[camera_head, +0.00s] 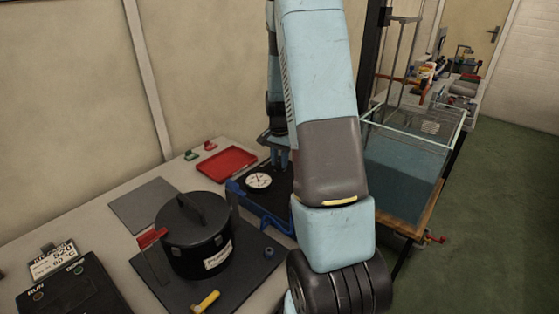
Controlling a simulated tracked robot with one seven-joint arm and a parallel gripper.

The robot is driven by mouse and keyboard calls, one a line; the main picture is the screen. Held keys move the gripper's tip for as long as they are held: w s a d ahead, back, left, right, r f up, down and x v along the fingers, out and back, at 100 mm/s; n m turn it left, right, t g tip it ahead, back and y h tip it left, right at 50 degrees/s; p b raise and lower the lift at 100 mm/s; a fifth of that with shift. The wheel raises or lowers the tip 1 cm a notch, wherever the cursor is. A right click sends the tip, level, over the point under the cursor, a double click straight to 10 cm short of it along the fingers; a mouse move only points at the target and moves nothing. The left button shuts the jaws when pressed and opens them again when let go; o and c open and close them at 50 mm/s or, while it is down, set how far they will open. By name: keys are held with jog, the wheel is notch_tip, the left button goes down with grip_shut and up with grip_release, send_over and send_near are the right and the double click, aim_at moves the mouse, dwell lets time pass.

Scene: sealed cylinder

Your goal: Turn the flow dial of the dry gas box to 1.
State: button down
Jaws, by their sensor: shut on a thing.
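The dry gas box appears to be the low blue-framed box with a black top (236,187) beyond the black pot. A round white face with dark marks (258,180) is on its top; its reading is too small to make out. My gripper (280,160) points down at the back of this box, just behind and right of the white face. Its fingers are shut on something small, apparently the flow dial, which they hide. The dial's setting cannot be read. My forearm hides the right part of the box.
A black lidded pot (193,250) stands on a dark mat, with a red flag-like piece and a yellow-handled item (206,300) close by. A red tray (227,160) lies behind. A glass tank (410,165) stands right of my arm. A control box (70,290) is at front left.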

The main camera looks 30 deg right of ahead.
aim_at(279, 162)
jog(key=n, duration=0.5)
jog(key=shift+w+r+n, duration=0.1)
jog(key=shift+w+n, duration=0.05)
jog(key=shift+n, duration=0.15)
jog(key=n, duration=1)
jog(key=shift+n, duration=0.4)
jog(key=n, duration=0.5)
jog(key=shift+n, duration=0.4)
jog(key=c, duration=0.8)
grip_release()
jog(key=shift+c, duration=0.2)
notch_tip(279, 162, up, 14)
jog(key=shift+f, duration=0.2)
